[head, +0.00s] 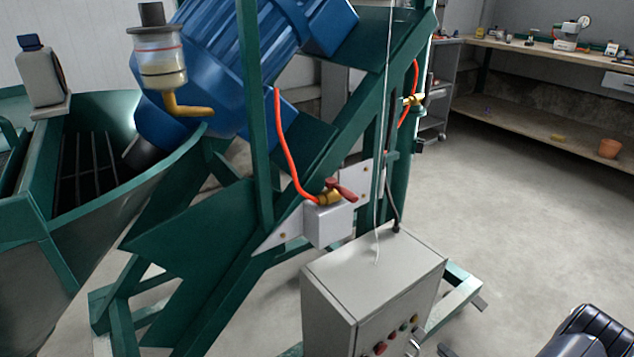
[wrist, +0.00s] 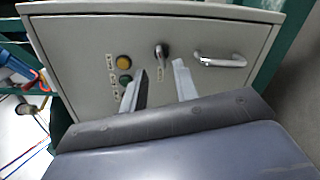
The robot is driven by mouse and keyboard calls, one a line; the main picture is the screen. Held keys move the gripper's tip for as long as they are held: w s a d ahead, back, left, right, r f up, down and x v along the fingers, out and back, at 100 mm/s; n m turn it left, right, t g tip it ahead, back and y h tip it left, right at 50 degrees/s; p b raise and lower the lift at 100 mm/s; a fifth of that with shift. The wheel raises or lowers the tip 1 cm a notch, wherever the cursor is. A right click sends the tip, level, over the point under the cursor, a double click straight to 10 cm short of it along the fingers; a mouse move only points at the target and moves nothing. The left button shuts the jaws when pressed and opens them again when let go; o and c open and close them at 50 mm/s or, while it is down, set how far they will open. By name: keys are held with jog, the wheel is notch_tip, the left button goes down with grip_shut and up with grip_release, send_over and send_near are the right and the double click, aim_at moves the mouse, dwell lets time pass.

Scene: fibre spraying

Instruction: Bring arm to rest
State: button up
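My gripper (wrist: 160,76) shows in the wrist view with its two fingers apart and nothing between them. It faces the front of a grey control cabinet (wrist: 85,45). A rotary switch (wrist: 161,52) on the cabinet appears just beyond the gap between the fingertips; I cannot tell the exact distance. A yellow button (wrist: 123,62) and a green button (wrist: 125,79) lie left of the switch, the green one close to the left finger in the picture. In the head view, part of my dark arm (head: 588,332) shows at the bottom right, beside the cabinet (head: 375,262).
A green machine frame (head: 215,240) with a blue motor (head: 215,70) and red hoses stands behind the cabinet. A metal handle (wrist: 220,59) is right of the switch. A workbench (head: 545,52) lines the back right. The floor (head: 520,190) between is clear.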

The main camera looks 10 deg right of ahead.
aim_at(417, 328)
jog(key=w+a+n, duration=0.1)
jog(key=w+n, duration=0.3)
jog(key=w+a+n, duration=0.1)
jog(key=w+n, duration=0.1)
jog(key=shift+a+r+n, duration=0.2)
jog(key=shift+a+n, duration=0.1)
jog(key=shift+a, duration=0.05)
jog(key=n+p, duration=0.1)
jog(key=n, duration=0.2)
jog(key=shift+s+a+r+n, duration=0.1)
jog(key=shift+n, duration=0.3)
jog(key=n+p, duration=0.2)
jog(key=n, duration=0.1)
jog(key=shift+a+n, duration=0.15)
jog(key=shift+n, duration=0.15)
jog(key=v, duration=0.7)
jog(key=shift+p, duration=0.35)
